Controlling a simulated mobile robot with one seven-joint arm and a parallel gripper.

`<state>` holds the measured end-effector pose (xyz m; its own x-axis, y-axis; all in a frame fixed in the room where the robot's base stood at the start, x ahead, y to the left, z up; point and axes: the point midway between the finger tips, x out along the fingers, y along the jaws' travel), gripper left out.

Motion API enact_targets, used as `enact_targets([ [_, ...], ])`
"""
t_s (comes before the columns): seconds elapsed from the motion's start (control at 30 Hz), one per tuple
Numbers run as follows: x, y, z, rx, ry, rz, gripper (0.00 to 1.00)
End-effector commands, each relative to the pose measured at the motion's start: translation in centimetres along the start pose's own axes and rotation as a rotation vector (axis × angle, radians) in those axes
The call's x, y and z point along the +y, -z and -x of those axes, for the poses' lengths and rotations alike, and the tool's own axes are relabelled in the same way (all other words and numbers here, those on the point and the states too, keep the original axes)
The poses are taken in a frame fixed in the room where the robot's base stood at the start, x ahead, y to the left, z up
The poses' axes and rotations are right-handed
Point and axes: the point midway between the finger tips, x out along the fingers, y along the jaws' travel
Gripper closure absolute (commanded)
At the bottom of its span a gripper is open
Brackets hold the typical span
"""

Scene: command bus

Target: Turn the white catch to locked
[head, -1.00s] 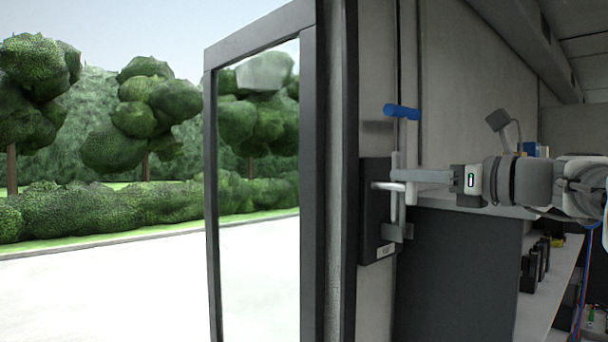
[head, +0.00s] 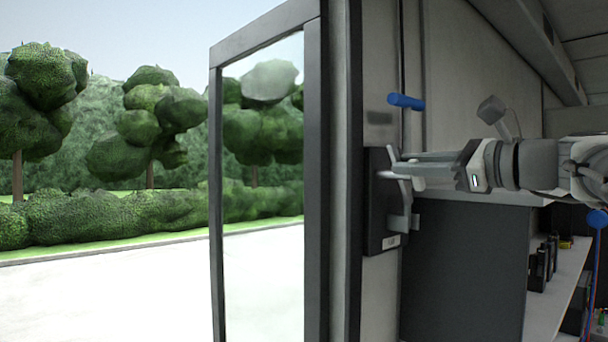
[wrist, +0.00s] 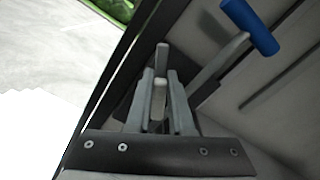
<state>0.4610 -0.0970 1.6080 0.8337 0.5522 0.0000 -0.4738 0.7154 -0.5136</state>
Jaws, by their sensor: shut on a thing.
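The white catch (head: 392,175) is a pale lever on a black plate (head: 378,215) beside the door frame. My gripper (head: 408,170) reaches in from the right, its fingers around the catch. In the wrist view, my gripper (wrist: 158,100) is shut on the catch (wrist: 159,92), whose pale end shows between the two grey fingers. The fingers hide part of the catch in the head view. The small label (head: 391,242) on the plate is too small to read.
A blue-ended handle (head: 406,102) sticks out just above the plate; it is close to my fingers in the wrist view (wrist: 249,26). A glass door (head: 262,190) is at the left. A shelf (head: 552,285) with black items is at the lower right.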

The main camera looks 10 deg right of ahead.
Motion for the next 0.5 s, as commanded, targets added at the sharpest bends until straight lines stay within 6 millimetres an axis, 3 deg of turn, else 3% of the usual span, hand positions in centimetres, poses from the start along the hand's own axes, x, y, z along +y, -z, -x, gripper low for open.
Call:
enact_targets([
  [0.5,1.25,0.62,0.01,0.000,-0.001,0.494,1.00],
])
